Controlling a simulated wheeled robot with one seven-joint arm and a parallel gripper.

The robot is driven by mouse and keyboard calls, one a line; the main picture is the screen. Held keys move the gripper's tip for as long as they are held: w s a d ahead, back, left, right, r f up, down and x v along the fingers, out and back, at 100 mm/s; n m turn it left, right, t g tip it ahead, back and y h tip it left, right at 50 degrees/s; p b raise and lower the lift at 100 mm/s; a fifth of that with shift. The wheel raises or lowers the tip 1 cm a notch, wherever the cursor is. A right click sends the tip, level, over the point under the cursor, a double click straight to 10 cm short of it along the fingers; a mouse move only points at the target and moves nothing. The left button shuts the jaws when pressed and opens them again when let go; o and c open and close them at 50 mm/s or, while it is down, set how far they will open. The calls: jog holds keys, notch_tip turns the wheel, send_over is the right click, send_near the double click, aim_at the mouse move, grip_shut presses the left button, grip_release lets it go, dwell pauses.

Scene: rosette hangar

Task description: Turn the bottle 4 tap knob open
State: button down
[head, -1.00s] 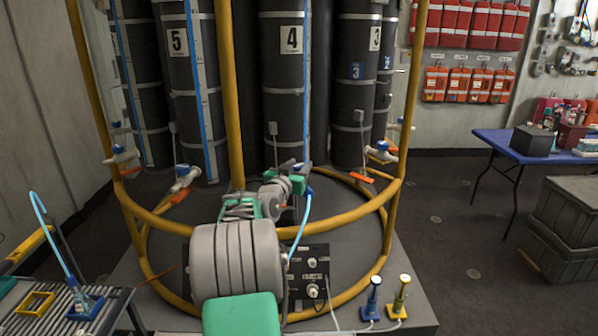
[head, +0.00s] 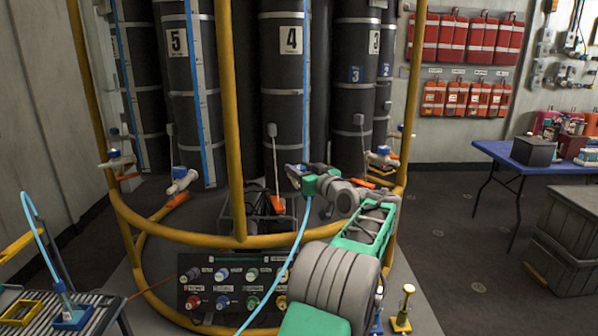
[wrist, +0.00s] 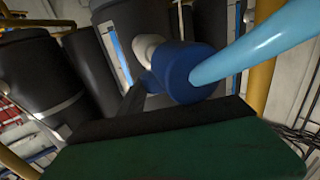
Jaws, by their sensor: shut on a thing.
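Bottle 4 (head: 283,85) is the dark cylinder with the "4" label, standing in the middle of the rack. Its tap knob (head: 294,170) is blue and sits low in front of it, partly hidden by my gripper (head: 306,182). My gripper is shut on the knob. Its contact is mostly hidden in both views. In the wrist view, a dark finger pad (wrist: 160,118) lies just below a blue round part (wrist: 180,72), with the white tap body (wrist: 147,47) behind it. A light blue hose (head: 292,258) hangs from the tap area and also shows in the wrist view (wrist: 255,48).
A yellow rail (head: 237,120) stands upright left of my gripper, and a ring rail (head: 185,237) curves in front. A knob panel (head: 215,285) lies below. Bottle 5's tap (head: 183,178) is at left. A blue table (head: 497,150) and grey crates (head: 570,225) stand right.

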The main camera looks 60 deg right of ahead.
aim_at(304, 170)
jog(key=shift+d+n+t+y+p, duration=0.1)
jog(key=shift+n+t+y+p, duration=0.6)
jog(key=shift+n+y+p, duration=0.55)
jog(key=shift+y, duration=0.45)
jog(key=c, duration=0.9)
grip_release()
jog(key=shift+o, duration=0.2)
jog(key=b+v, duration=0.1)
jog(key=v, duration=0.6)
jog(key=shift+s+f, duration=0.15)
jog(key=shift+s, duration=0.15)
